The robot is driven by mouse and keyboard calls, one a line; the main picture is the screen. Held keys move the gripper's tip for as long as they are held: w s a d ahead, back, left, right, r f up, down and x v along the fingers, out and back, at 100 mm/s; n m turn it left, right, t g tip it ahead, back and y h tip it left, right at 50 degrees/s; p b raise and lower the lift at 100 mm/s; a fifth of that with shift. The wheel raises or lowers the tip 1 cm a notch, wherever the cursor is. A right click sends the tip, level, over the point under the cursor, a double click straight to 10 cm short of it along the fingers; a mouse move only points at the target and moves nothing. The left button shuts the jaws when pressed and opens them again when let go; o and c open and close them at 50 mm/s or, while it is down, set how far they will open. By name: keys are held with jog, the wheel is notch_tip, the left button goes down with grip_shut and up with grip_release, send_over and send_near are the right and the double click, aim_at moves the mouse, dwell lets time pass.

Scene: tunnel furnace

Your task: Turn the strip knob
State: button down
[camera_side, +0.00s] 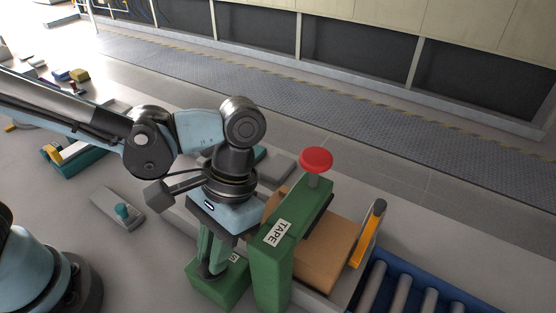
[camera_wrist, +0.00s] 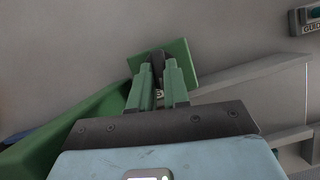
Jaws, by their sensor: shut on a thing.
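My gripper (camera_side: 212,263) points down at a low green box (camera_side: 217,293) and is shut on a dark knob (camera_wrist: 157,66) that stands on this box. In the wrist view, the green fingers (camera_wrist: 159,82) sit on both sides of the knob, over the green box top (camera_wrist: 184,56). In the side view the fingers and wrist hide most of the knob. A label on the box is partly covered and I cannot read it in full.
A green stand marked TAPE (camera_side: 277,233) with a red knob (camera_side: 316,160) rises close right of my gripper. Behind it lie a cardboard box (camera_side: 335,240), an orange handle (camera_side: 368,235) and a roller conveyor (camera_side: 425,290). A grey plate with a teal knob (camera_side: 122,211) lies left.

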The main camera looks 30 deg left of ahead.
jog(key=shift+m, duration=0.4)
jog(key=c, duration=1.1)
grip_release()
jog(key=v, duration=1.2)
jog(key=shift+d, duration=0.2)
